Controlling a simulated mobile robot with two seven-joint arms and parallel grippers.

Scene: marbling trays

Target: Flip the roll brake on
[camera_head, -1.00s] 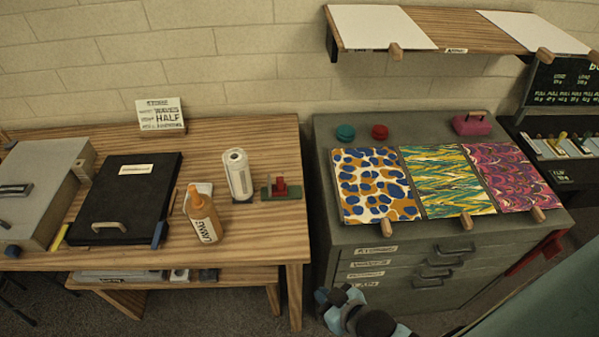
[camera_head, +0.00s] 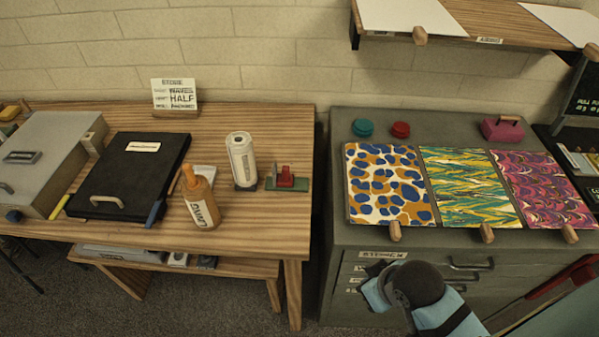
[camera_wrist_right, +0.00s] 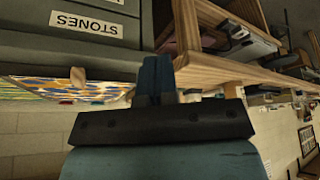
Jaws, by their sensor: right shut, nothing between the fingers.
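A small red lever or block (camera_head: 287,177) sits on a green base (camera_head: 272,186) on the wooden table, just right of an upright white roll (camera_head: 241,158). It looks like the roll brake; its exact setting is too small to tell. My right gripper (camera_head: 374,268) is low in front of the grey cabinet's drawers, right of the table and well apart from the brake. In the right wrist view its blue fingers (camera_wrist_right: 155,78) are together and empty. My left gripper is not in view.
An orange-topped bottle (camera_head: 201,200), a black tray (camera_head: 130,175) and a grey box (camera_head: 50,150) stand left on the table. The grey cabinet (camera_head: 345,235) carries marbled sheets, and a shelf (camera_head: 480,22) hangs above it. The table's front right is clear.

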